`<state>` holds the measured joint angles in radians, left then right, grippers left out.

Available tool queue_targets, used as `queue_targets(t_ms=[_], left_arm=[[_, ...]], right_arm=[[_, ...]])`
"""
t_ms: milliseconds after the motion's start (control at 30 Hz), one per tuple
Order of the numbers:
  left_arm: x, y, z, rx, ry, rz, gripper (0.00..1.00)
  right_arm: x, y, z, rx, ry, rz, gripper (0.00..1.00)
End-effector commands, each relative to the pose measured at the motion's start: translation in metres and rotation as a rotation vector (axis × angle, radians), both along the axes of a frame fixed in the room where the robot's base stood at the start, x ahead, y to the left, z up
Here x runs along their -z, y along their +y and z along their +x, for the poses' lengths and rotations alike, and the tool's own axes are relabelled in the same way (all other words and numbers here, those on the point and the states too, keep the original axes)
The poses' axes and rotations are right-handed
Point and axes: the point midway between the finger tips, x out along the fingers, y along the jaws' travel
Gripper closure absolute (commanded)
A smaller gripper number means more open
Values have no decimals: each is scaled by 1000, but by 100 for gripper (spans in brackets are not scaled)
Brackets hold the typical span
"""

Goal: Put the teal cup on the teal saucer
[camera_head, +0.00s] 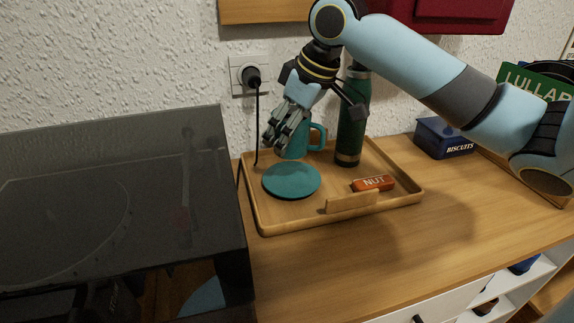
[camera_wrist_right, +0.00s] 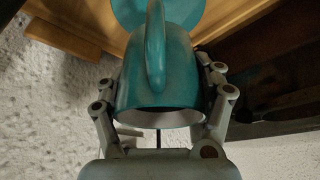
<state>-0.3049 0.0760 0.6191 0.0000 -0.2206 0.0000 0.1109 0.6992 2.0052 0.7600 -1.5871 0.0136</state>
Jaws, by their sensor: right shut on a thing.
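The teal cup (camera_head: 298,146) is between the fingers of my right gripper (camera_head: 284,134), which is shut on it from the left. Its handle (camera_head: 318,137) points right, and the cup looks about upright just behind the teal saucer (camera_head: 291,180). The saucer lies flat and empty on the wooden tray (camera_head: 405,198). In the right wrist view the cup (camera_wrist_right: 158,75) sits between both fingers, with the saucer (camera_wrist_right: 128,12) beyond it. I cannot tell whether the cup touches the tray. My left gripper is not clearly visible.
A green bottle (camera_head: 352,118) stands on the tray close right of the cup. A red NUT bar (camera_head: 373,183) lies at the tray's right. A dark translucent lid (camera_head: 110,210) rises left of the tray. A blue biscuit tin (camera_head: 445,138) stands to the right.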

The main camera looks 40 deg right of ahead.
Motion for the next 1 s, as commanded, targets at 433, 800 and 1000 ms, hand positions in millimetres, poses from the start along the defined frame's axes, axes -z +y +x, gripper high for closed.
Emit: queue_targets(t_ms=[433,800,1000], left_arm=[[13,3,3,1,-3,3,26],[11,3,3,1,-4,4,26],[12,3,3,2,-4,4,26]], right_arm=[[63,0,-1,0,1,-1,71],[64,0,0,-1,1,-2,28],[64,0,0,-1,1,-2,4]])
